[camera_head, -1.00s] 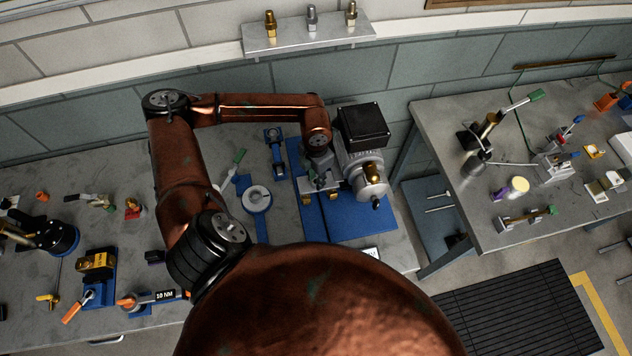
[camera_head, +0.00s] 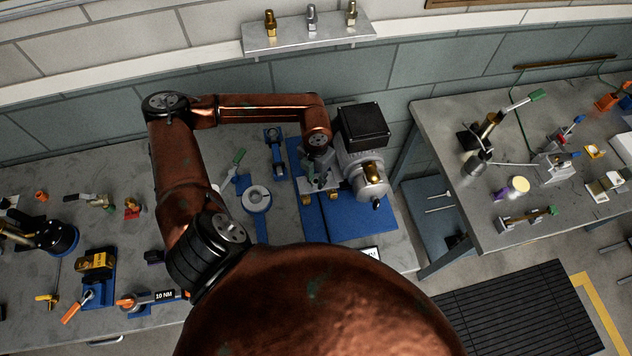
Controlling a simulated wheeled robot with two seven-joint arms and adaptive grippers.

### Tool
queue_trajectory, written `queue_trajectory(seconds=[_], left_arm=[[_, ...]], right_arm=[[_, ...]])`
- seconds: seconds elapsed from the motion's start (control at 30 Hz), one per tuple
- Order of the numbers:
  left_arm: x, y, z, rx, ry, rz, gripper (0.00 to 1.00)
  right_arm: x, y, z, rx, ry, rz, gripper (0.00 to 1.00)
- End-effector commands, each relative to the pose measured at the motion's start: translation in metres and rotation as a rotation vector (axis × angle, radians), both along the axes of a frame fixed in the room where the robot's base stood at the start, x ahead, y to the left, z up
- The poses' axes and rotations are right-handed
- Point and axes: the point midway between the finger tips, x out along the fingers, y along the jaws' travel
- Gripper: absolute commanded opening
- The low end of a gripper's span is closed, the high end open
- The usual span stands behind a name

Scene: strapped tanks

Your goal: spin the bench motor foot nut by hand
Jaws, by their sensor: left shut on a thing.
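The bench motor (camera_head: 362,172), a silver body with a black box on top and a brass-coloured shaft end, stands on a blue base plate (camera_head: 350,222) at the bench's right end. My left gripper (camera_head: 318,184) points down beside the motor's left side, at its foot. It is shut on the foot nut, which the fingers and wrist mostly hide. Brass-coloured foot hardware (camera_head: 333,195) shows just beside the fingers. My right gripper is not in view.
A blue fixture with a white ring (camera_head: 257,198) and a blue clamp (camera_head: 274,150) stand close left of the motor. A torque wrench marked 10 NM (camera_head: 160,297) lies front left. A second bench (camera_head: 450,130) stands right, across a gap.

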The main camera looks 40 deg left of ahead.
Motion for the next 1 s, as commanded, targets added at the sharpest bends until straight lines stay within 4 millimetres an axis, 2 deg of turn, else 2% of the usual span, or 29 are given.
queue_trajectory(seconds=[0.3,0.67,0.7,1.0], left_arm=[[-0.0003,0.0007,-0.0004,0.002,0.001,0.229,0.0],[0.0,0.0006,-0.0003,0.001,0.0,0.284,0.0],[0.0001,0.0006,-0.0002,0.001,0.0,0.298,0.23],[0.0002,0.0003,0.0,0.001,0.0,0.293,0.42]], right_arm=[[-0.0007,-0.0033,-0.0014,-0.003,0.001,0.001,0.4],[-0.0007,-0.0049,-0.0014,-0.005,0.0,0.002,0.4],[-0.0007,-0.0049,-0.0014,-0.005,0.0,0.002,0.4],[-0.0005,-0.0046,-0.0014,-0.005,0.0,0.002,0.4]])
